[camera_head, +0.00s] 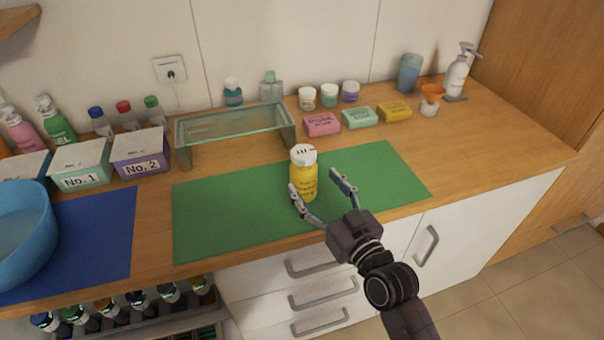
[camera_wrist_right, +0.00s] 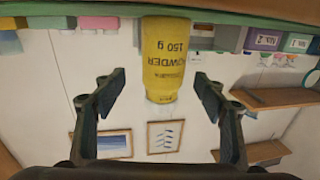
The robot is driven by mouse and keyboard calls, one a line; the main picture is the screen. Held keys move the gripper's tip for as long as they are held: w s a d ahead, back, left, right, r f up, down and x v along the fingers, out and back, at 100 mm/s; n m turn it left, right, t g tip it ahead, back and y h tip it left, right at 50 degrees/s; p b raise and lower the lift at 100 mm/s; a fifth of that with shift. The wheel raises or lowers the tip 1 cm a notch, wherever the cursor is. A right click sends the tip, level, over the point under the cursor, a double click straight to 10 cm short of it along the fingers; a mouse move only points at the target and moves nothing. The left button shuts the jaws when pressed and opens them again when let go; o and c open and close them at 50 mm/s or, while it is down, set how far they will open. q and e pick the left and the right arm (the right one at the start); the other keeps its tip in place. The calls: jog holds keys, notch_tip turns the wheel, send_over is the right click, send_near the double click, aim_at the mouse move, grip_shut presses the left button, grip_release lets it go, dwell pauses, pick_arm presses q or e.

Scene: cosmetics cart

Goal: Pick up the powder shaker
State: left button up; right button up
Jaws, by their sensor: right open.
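The powder shaker (camera_head: 304,180) is a yellow bottle with a white cap, standing upright on the green mat (camera_head: 225,210). My right gripper (camera_head: 314,180) is open and empty, close to the shaker on its near right side. Its left finger overlaps the shaker's lower part in the head view. In the right wrist view, which is upside down, the yellow shaker (camera_wrist_right: 172,55) shows centred in the gap between the open fingertips (camera_wrist_right: 158,80); its label reads powder, 150 g. I cannot tell whether a finger touches it. My left gripper is not in view.
A glass-topped stand (camera_head: 230,121) is behind the mat. Soap boxes (camera_head: 359,117) and small jars (camera_head: 329,96) line the back right. Labelled boxes (camera_head: 140,150), a blue mat (camera_head: 100,235) and a blue bowl (camera_head: 25,235) are at the left. The mat around the shaker is clear.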

aim_at(303, 171)
jog(key=p+x, duration=0.1)
jog(key=x, duration=0.4)
jog(key=shift+w+a, duration=0.1)
jog(key=shift+a, duration=0.2)
jog(key=c, duration=1.2)
jog(key=shift+c, duration=0.6)
jog(key=shift+r, duration=0.1)
